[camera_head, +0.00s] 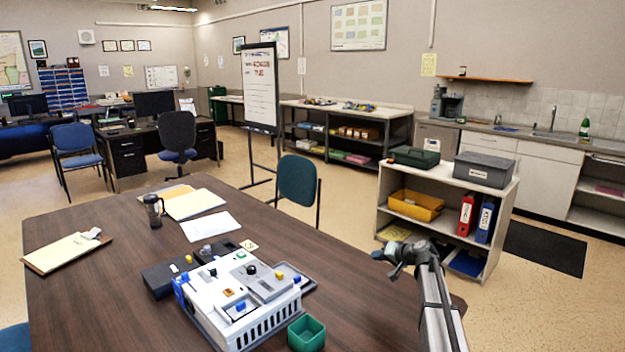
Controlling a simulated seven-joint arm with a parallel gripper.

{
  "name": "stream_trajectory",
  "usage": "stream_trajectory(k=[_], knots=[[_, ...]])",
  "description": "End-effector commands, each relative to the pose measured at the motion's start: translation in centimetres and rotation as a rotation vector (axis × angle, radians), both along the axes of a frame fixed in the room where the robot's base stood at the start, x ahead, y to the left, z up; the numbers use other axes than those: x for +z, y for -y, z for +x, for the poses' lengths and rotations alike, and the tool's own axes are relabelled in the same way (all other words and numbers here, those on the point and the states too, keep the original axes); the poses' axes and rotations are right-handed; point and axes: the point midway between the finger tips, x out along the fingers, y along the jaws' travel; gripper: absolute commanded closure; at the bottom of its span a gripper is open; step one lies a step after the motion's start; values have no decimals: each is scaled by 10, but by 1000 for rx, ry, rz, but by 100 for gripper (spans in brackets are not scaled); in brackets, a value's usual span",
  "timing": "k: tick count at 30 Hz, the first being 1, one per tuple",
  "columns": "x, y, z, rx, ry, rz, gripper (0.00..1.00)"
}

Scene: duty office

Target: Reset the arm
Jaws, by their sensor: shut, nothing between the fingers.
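My arm (436,303) rises from the bottom right, beside the right part of the brown table. My gripper (386,262) is the small dark end pointing left, in front of the low shelf unit. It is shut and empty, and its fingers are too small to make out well. It is apart from the table objects. On the table, a white box-like device (243,302) with coloured buttons and knobs stands to the left of the arm. A small green open box (306,333) sits at its right front corner.
The brown table (110,285) also bears a dark flat unit (160,280), a clipboard (66,252), a mug (153,210) and papers (210,226). A low shelf unit (447,181) and a chair (298,180) stand beyond. Its left front is clear.

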Motion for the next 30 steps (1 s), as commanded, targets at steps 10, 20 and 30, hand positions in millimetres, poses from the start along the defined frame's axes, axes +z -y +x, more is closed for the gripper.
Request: stream_trajectory(k=[10,20,30], knots=[[-17,180,-55,-122,139,-116,100],[-30,309,-121,-222,234,-239,100],[-67,363,-180,-263,234,-319,100]])
